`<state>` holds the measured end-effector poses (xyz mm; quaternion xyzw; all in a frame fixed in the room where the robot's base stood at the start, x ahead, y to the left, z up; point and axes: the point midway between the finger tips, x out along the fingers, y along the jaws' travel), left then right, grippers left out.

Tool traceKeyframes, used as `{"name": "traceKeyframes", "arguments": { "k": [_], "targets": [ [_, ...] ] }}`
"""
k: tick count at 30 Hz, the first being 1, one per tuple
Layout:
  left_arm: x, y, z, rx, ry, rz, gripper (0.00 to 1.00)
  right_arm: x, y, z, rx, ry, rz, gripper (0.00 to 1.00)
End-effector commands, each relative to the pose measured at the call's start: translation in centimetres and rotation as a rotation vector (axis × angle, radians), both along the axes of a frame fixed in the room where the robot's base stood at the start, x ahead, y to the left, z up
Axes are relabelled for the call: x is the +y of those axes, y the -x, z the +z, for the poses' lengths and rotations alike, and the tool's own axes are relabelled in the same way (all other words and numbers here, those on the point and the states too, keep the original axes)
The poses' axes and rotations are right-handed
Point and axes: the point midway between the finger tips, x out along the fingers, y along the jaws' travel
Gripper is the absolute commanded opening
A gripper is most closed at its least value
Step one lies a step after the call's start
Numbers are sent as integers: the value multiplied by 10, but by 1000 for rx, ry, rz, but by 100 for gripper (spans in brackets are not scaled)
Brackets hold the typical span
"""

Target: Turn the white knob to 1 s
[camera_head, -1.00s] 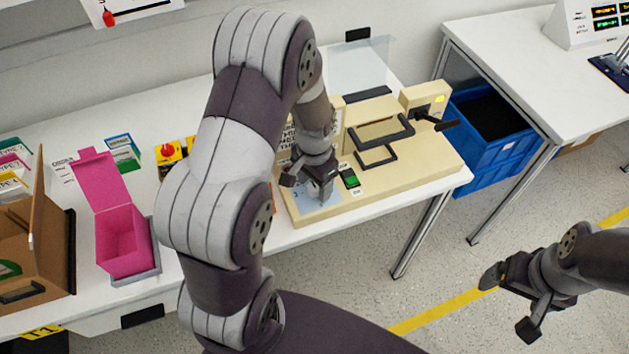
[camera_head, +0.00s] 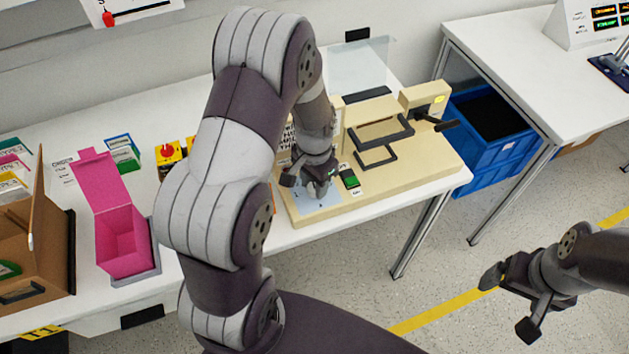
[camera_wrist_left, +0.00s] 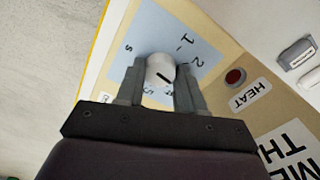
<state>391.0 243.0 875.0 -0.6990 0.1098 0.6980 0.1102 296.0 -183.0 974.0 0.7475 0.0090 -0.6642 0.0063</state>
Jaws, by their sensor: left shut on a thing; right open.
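The white knob (camera_wrist_left: 158,66) shows in the left wrist view on a light blue dial plate (camera_wrist_left: 150,30) printed with numbers and an "s". A short dark mark is on the knob, slanting toward the lower right in that view. The figures 1 and 2 are above and right of the knob; lower figures are partly covered by the fingers. My left gripper (camera_head: 319,189) is shut on the knob, one finger on each side. In the head view the gripper hides most of the knob. My right gripper (camera_head: 510,302) is open and empty above the floor.
The plate is on a beige machine (camera_head: 420,165) with black handles (camera_head: 380,140). A green button (camera_head: 350,179) is close by the gripper. A red HEAT button (camera_wrist_left: 235,77) is beside the plate. A pink box (camera_head: 122,242) and brown carton (camera_head: 50,250) stand left.

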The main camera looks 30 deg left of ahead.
Motion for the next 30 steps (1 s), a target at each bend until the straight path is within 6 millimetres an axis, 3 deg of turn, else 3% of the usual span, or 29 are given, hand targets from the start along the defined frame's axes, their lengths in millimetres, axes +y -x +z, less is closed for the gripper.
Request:
{"name": "traceKeyframes", "arguments": {
  "k": [26, 27, 29, 30],
  "targets": [
    [0, 3, -2, 9, 1, 0, 7, 0, 0, 0, 0, 0, 0, 89],
    [0, 3, -2, 9, 1, 0, 44, 0, 0, 0, 0, 0, 0, 89],
    [0, 3, -2, 9, 1, 0, 63, 0, 0, 0, 0, 0, 0, 89],
    [0, 3, -2, 9, 1, 0, 63, 0, 0, 0, 0, 0, 0, 89]
  ]
}}
